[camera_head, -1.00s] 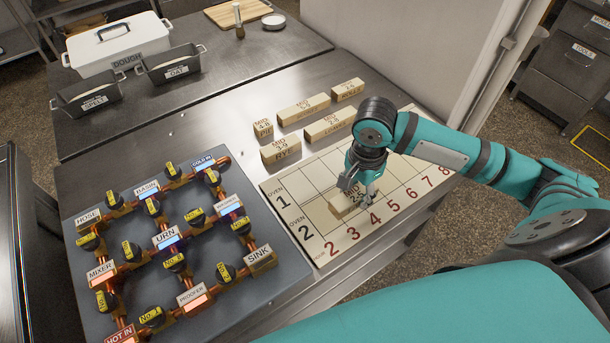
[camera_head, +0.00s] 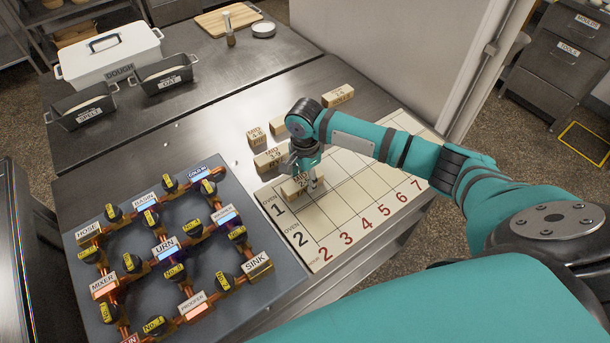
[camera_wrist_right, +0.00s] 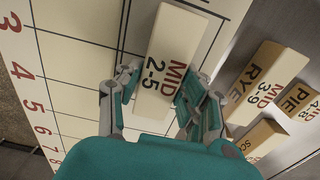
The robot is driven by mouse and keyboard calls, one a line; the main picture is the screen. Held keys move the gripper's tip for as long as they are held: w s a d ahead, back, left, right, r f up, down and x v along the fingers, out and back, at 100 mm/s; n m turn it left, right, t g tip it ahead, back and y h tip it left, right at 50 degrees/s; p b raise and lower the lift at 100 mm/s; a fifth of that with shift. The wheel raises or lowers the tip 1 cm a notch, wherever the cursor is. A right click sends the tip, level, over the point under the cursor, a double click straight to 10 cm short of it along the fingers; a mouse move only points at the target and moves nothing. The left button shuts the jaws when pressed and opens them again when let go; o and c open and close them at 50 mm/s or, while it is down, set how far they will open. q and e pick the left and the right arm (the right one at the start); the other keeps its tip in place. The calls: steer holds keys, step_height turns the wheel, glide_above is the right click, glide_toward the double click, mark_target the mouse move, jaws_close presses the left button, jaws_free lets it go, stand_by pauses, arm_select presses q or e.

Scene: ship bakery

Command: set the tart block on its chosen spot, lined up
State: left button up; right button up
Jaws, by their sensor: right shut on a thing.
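A pale wooden block marked MID 2-5 (camera_head: 293,189) is in my right gripper (camera_head: 311,186); its product name is not readable. The right wrist view shows the block (camera_wrist_right: 160,75) between both fingers of the right gripper (camera_wrist_right: 158,98). The block is over the oven 1 row of the white schedule board (camera_head: 345,222), near its low-hour left end. Its long side looks roughly along the row. I cannot tell whether it touches the board. My left gripper is not in view.
The RYE block (camera_head: 268,160) and PIE block (camera_head: 256,138) stand just behind the board. Another block (camera_head: 338,96) stands farther back. A grey pipe panel (camera_head: 120,205) with valves lies left of the board. The board's oven 2 row looks clear.

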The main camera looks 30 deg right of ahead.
mark_target(305, 179)
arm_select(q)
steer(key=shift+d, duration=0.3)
arm_select(e)
steer(key=o, duration=1.2)
steer(key=shift+f, duration=0.1)
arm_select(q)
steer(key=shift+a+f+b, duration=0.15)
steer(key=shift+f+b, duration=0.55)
arm_select(e)
step_height(305, 179, up, 12)
steer(key=shift+r, duration=0.15)
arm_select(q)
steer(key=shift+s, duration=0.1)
